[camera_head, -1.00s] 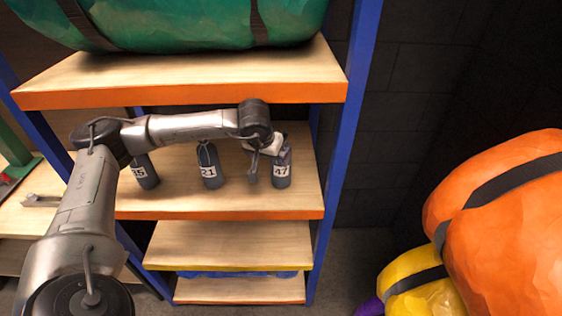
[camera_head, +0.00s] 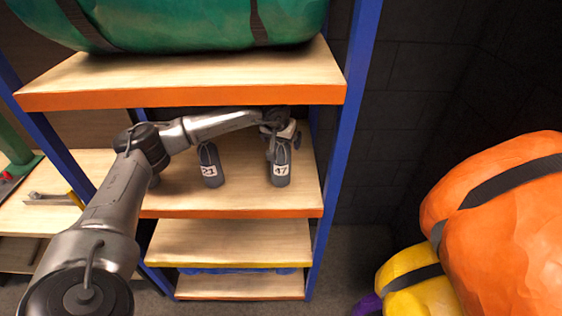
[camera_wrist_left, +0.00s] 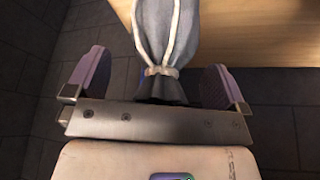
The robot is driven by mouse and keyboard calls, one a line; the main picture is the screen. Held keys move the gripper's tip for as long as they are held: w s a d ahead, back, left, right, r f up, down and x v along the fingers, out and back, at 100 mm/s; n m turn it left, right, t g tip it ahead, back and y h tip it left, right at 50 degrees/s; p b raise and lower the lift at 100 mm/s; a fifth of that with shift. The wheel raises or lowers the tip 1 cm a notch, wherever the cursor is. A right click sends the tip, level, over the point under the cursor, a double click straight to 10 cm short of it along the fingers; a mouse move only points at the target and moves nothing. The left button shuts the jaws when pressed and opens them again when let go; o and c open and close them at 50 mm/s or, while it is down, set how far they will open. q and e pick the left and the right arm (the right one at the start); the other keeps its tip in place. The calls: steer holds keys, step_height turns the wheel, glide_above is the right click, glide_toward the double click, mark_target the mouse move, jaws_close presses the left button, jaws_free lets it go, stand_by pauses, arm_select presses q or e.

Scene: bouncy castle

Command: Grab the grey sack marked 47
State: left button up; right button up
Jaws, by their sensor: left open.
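The grey sack marked 47 (camera_head: 280,171) stands upright on the middle shelf, near its right end. In the left wrist view the sack (camera_wrist_left: 170,35) shows its tied neck between my two spread fingers. My left gripper (camera_head: 283,140) is open at the top of the sack, and it also shows in the left wrist view (camera_wrist_left: 155,85) with a gap on both sides of the neck. I cannot see the fingertips clearly in the head view. My right gripper is not in view.
Another grey sack marked 21 (camera_head: 209,170) stands to the left on the same shelf (camera_head: 230,200). The upper shelf (camera_head: 190,83) with a green bundle (camera_head: 190,22) is close above my arm. A blue post (camera_head: 345,150) bounds the right. Orange (camera_head: 510,230) and yellow (camera_head: 415,285) bundles lie further right.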

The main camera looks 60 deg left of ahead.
arm_select(q)
steer(key=shift+w+a+f, duration=0.15)
steer(key=shift+f, duration=0.45)
steer(key=c, duration=0.7)
steer(key=shift+r, duration=0.1)
steer(key=c, duration=1.1)
steer(key=shift+o, duration=0.2)
